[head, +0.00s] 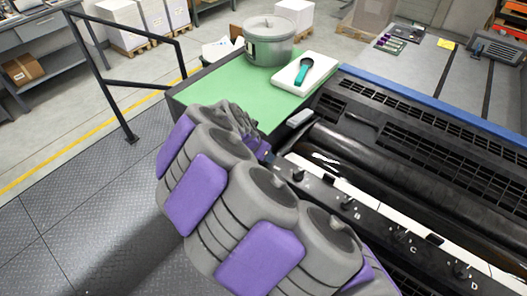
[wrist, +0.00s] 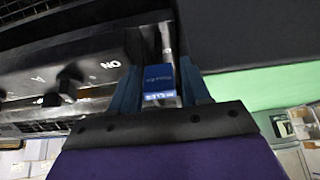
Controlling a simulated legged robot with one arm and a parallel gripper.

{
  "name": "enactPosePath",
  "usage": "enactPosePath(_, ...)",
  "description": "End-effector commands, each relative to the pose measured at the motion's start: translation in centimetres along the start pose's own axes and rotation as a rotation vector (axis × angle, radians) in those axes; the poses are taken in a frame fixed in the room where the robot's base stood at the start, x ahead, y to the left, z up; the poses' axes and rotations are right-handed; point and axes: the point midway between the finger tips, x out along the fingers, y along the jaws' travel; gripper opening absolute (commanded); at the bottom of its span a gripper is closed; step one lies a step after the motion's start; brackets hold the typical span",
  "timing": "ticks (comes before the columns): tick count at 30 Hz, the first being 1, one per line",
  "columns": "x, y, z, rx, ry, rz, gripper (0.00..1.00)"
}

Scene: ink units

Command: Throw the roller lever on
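The roller lever (wrist: 159,82) has a blue handle with white lettering and a pale metal shaft that runs up beside the dark panel in the wrist view. My gripper (wrist: 161,72) has one blue finger on each side of the handle, close against it, and looks shut on it. The word ON is printed on the panel (wrist: 98,88) to the left of the lever. In the head view my purple and grey arm covers most of the lever and gripper.
Black knobs and letters line the machine's front rail (head: 345,203). A green-topped table (head: 222,94) behind my arm bears a grey pot (head: 270,44) and a white pad (head: 290,77) with a teal-handled tool. A black handrail (head: 103,87) stands left; the floor plates there are clear.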

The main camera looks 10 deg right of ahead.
Motion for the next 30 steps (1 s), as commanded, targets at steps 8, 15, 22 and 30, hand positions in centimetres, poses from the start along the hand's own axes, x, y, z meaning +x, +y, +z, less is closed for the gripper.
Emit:
enactPosePath(8, 0.0, 0.2, -0.4, 0.001, 0.001, -0.004, 0.47)
enactPosePath(15, -2.5, 0.1, -0.4, 0.001, 0.003, -0.005, 0.47)
enactPosePath(22, -7.6, -0.2, -0.2, -0.001, 0.005, -0.004, 0.47)
enactPosePath(30, -13.4, -0.2, -0.2, -0.001, 0.005, -0.004, 0.47)
